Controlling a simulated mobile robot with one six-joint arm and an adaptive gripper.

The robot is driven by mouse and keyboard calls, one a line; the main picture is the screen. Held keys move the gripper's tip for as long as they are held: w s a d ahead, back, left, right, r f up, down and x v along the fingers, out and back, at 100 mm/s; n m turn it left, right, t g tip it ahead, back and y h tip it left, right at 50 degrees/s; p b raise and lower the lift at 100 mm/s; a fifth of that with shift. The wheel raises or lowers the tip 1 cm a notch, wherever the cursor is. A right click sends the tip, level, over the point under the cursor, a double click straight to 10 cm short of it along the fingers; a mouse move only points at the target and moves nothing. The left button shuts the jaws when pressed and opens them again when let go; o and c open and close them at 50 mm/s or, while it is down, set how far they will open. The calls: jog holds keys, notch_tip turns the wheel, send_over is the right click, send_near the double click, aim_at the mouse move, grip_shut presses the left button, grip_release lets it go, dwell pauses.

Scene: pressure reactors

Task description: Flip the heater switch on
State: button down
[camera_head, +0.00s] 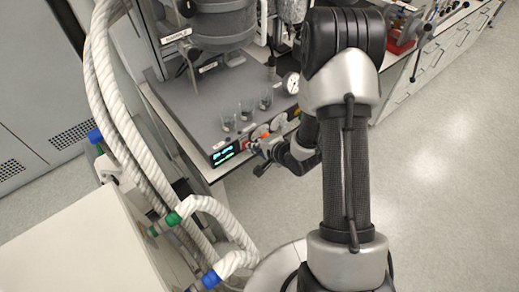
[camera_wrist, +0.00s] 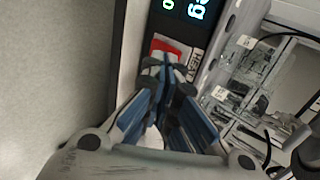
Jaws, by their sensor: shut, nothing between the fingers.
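The heater switch (camera_wrist: 162,45) shows as a red piece beside a white label beginning "HEA" (camera_wrist: 194,62) in the wrist view. My gripper (camera_wrist: 168,70) is shut and empty, its blue fingers together, with the tips right at the switch and covering part of it. I cannot tell whether the tips touch it or which way the switch is set. In the head view my gripper (camera_head: 252,147) is at the front panel of the reactor unit, just right of the lit display (camera_head: 223,155).
The grey reactor unit (camera_head: 190,100) carries several glass beakers (camera_head: 246,110), a large vessel (camera_head: 222,22) and a pressure gauge (camera_head: 291,83). White ribbed hoses (camera_head: 100,80) run at the left. Floor (camera_head: 450,170) is clear at the right.

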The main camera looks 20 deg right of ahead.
dwell(0.3)
jog(key=p, duration=0.1)
jog(key=w+g+p, duration=0.1)
jog(key=p, duration=0.1)
jog(key=shift+a+r+h, duration=0.15)
jog(key=shift+r+h, duration=0.05)
jog(key=shift+h, duration=0.1)
jog(key=shift+r+p, duration=0.1)
jog(key=shift+p, duration=0.25)
jog(key=shift+r+p, duration=0.7)
jog(key=shift+r, duration=0.05)
jog(key=shift+s, duration=0.1)
